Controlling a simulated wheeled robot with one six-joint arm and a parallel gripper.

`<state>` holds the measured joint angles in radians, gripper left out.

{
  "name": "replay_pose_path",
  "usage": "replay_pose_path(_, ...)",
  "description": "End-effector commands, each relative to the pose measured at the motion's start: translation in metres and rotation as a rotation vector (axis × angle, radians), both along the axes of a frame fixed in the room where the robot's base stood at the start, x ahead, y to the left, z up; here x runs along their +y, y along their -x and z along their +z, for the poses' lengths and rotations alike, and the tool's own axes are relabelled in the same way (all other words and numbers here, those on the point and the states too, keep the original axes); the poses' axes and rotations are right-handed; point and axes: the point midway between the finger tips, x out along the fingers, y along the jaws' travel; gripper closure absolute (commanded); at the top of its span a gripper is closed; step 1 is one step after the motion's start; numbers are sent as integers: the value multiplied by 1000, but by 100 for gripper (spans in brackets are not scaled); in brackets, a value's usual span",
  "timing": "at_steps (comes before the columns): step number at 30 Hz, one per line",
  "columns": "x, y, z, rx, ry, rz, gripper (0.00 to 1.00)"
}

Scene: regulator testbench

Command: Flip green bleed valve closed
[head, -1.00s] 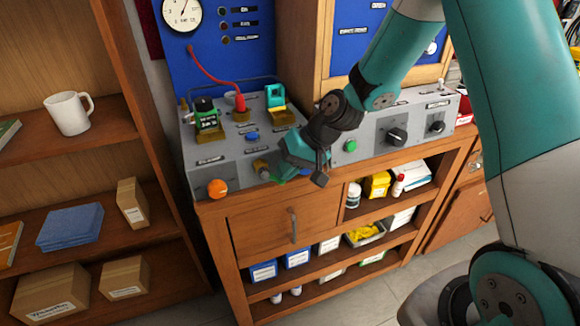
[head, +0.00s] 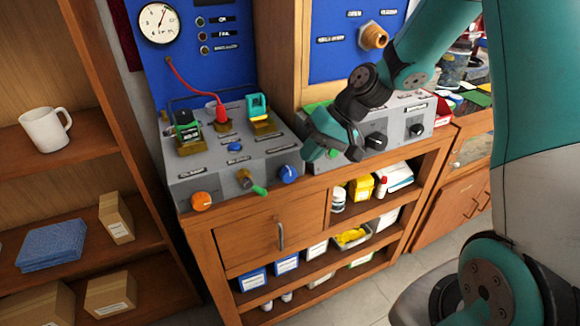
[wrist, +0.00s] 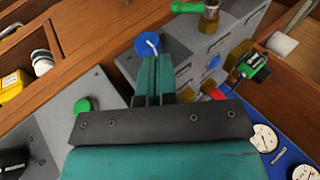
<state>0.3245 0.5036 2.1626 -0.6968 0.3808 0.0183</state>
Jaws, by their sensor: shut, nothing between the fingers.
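The green bleed valve (head: 259,190) is on the front of the left grey test box. Its green lever sticks out to the lower right from a brass body (head: 244,179). My gripper (head: 318,152) is shut and empty. It is to the right of the valve and above it in the head view, apart from it. In the wrist view its closed fingers (wrist: 157,78) point toward the blue knob (wrist: 148,43), which is beside the valve.
The orange knob (head: 201,201) is left of the valve and the blue knob also shows in the head view (head: 288,174). A red plug (head: 221,114) with its cable and a teal-handled valve (head: 258,106) stand on top of the box. A green button (wrist: 83,105) is on the right box.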

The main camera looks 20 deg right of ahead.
Motion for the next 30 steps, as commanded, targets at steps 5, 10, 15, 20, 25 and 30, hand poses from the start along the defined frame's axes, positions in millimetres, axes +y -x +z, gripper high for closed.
replay_pose_path(5, -17, 4, 12, 0, 0, -1, 100)
replay_pose_path(10, -21, 5, 16, 1, 0, 1, 100)
replay_pose_path(15, -21, 5, 16, 1, 0, 1, 100)
replay_pose_path(20, -14, 8, 21, -2, 8, 19, 100)
replay_pose_path(25, 37, 46, 56, -23, 81, 172, 100)
replay_pose_path(30, 93, 125, 93, -61, 187, 391, 100)
